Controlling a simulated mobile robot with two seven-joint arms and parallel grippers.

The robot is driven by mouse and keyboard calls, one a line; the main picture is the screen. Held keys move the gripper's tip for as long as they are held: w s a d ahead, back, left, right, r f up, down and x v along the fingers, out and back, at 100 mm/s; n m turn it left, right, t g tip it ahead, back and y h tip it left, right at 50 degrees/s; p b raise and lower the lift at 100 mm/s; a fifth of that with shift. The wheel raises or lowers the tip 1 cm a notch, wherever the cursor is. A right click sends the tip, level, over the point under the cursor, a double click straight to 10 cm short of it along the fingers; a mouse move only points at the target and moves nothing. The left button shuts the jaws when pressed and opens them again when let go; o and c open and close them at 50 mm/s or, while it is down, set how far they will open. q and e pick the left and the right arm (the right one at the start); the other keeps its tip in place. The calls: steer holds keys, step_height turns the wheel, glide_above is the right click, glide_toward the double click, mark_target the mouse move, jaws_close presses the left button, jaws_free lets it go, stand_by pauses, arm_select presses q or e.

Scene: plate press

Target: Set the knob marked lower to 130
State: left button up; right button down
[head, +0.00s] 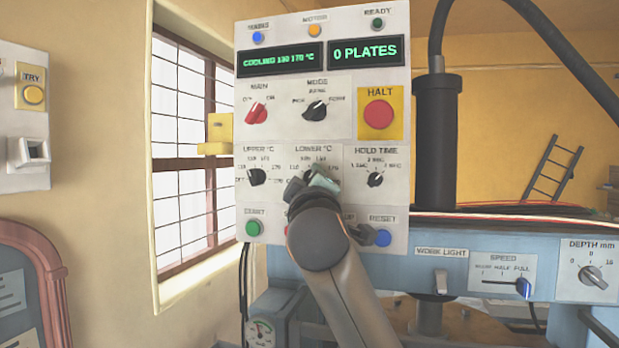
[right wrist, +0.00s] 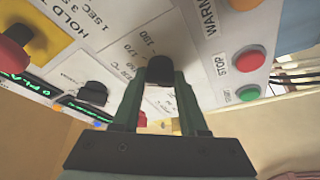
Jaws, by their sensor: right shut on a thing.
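The black knob marked lower (right wrist: 160,68) sits on the white control panel (head: 282,220), in the middle of the row below the main and mode switches. My right gripper (head: 313,184) is at this knob and shut on it. In the right wrist view my two green fingers stand on either side of the knob. The fingers and arm hide most of the knob and part of its scale in the head view, so its pointer cannot be read. The green display (head: 282,60) appears to read COOLING 130 170 °C. My left gripper is not in view.
The upper knob (head: 257,177) is to the left and the hold time knob (head: 375,179) to the right. A red HALT button (head: 379,114) is above right. The green start button (head: 253,228) and blue reset button (head: 382,238) are below, near my arm.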

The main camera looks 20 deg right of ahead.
steer(key=n+g, duration=0.1)
steer(key=n, duration=0.2)
steer(key=n+g+y, duration=0.1)
steer(key=n, duration=0.3)
steer(key=n+g, duration=0.1)
steer(key=n, duration=0.2)
steer(key=shift+r+g+y, duration=0.2)
steer(key=shift+g+y, duration=0.1)
steer(key=shift+n, duration=0.4)
steer(key=shift+c, duration=2.2)
jaws_free()
steer(key=shift+s, duration=0.1)
steer(key=b+v, duration=0.4)
steer(key=v, duration=0.8)
steer(key=shift+s, duration=0.2)
